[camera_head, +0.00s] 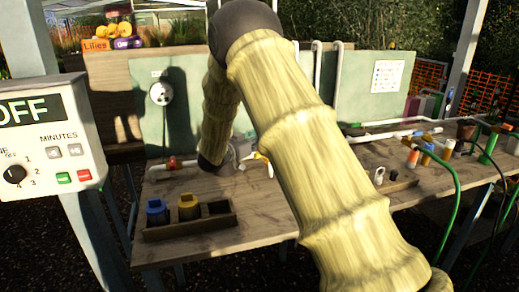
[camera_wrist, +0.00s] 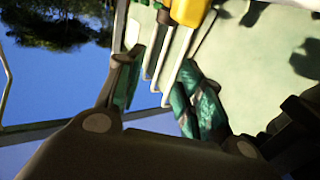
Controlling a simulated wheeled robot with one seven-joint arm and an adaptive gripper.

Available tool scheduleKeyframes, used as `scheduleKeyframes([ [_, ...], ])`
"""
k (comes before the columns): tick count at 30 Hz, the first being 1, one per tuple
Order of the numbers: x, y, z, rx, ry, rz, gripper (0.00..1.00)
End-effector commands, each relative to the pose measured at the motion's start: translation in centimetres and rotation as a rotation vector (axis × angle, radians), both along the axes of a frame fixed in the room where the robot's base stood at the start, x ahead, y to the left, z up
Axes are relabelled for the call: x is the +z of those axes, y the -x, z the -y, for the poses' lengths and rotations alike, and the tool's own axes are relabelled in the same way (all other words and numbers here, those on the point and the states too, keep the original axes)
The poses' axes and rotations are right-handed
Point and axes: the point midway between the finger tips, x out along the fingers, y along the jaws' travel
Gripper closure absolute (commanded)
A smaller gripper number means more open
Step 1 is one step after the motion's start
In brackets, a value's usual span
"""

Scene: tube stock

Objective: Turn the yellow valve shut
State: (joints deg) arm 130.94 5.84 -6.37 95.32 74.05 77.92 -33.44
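The yellow valve handle (camera_wrist: 190,10) shows at the top edge of the wrist view, cut off by the frame. My gripper (camera_wrist: 160,82) is open, with its two green-padded fingers apart and pale thin pipes showing between and beyond them. The yellow handle appears beyond the fingertips, nearer the right finger; I cannot tell whether anything touches. In the head view a small yellow piece (camera_head: 261,157), likely the same handle, shows at the back of the bench beside my arm's dark wrist. My arm hides most of the gripper and the valve's surroundings there.
A red valve (camera_head: 172,162) sits on the pipe to the left. A wooden tray (camera_head: 190,228) holding blue and yellow pieces stands at the bench's front left. A control box (camera_head: 45,135) marked OFF is at far left. Green back panels (camera_head: 345,105) rise behind the bench.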

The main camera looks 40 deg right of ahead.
Motion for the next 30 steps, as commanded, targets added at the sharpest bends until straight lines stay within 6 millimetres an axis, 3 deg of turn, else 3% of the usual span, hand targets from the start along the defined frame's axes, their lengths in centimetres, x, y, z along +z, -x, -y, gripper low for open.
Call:
scheduleKeyframes([
  [3, 1.9, 0.0, 0.0, 0.000, 0.000, 0.002, 0.62],
  [9, 3.8, 0.0, 0.0, 0.000, -0.001, 0.001, 0.62],
  [20, 4.3, 0.0, 0.0, 0.000, 0.000, -0.001, 0.62],
  [27, 3.5, 0.6, -0.3, 0.006, -0.013, 0.061, 1.00],
  [30, 2.4, 1.6, -0.8, 0.014, -0.035, 0.160, 1.00],
])
